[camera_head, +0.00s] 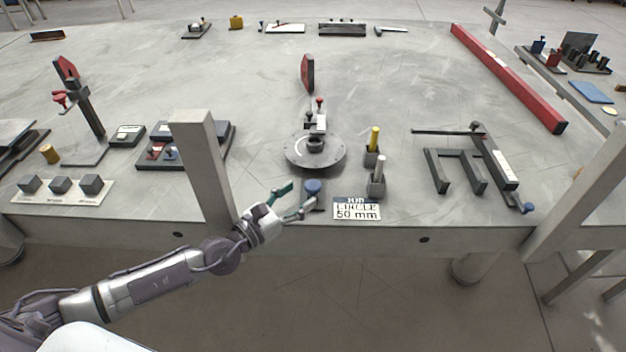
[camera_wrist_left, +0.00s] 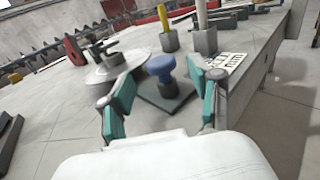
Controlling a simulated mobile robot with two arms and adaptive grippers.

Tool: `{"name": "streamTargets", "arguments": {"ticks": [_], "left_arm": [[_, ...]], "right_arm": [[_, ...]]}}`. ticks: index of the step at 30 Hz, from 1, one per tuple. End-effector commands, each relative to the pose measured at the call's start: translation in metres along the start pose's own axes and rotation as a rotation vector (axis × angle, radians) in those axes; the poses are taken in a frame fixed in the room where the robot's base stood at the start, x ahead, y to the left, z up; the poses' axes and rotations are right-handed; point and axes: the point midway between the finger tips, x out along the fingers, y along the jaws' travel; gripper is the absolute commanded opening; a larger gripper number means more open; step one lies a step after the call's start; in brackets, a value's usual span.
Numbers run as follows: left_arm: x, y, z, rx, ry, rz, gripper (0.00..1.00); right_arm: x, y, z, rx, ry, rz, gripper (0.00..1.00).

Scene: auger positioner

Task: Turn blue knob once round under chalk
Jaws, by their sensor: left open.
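The blue knob (camera_head: 312,187) stands on a dark base near the table's front edge. In the left wrist view the blue knob (camera_wrist_left: 161,68) shows ahead, between the spread fingers and apart from both. My left gripper (camera_head: 299,199) is open and empty just left of and in front of the knob; its teal finger pads show in the left wrist view (camera_wrist_left: 164,97). A round grey turntable (camera_head: 300,157) lies behind the knob. A white chalk stick (camera_head: 381,163) stands in a grey holder (camera_head: 376,186) to the right, with a yellow stick (camera_head: 374,138) in a holder behind it. My right gripper is not in view.
A grey post (camera_head: 200,165) rises at the table's front, left of my gripper. A dark bracket (camera_head: 455,170) lies farther right. The table behind the turntable is mostly clear.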

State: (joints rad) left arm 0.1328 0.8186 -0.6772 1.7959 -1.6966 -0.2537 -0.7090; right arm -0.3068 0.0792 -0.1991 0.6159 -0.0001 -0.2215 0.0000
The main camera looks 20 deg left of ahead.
Motion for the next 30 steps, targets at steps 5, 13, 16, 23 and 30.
{"name": "streamTargets", "arguments": {"ticks": [5,13,16,23,30], "left_arm": [[0.033,0.0,0.002,-0.001,-0.002,0.001,0.63],[0.053,0.0,-0.001,0.0,0.001,0.0,0.63],[0.054,0.0,-0.001,0.0,0.001,0.0,0.63],[0.054,0.0,-0.001,0.0,0.001,0.0,0.53],[0.054,0.0,-0.001,0.0,0.001,0.0,0.13]], "right_arm": [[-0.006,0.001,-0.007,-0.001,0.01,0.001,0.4],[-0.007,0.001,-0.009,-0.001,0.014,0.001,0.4],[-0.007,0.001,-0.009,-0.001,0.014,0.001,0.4],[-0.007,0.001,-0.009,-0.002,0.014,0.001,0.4],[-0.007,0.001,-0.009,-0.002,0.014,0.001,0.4]]}}
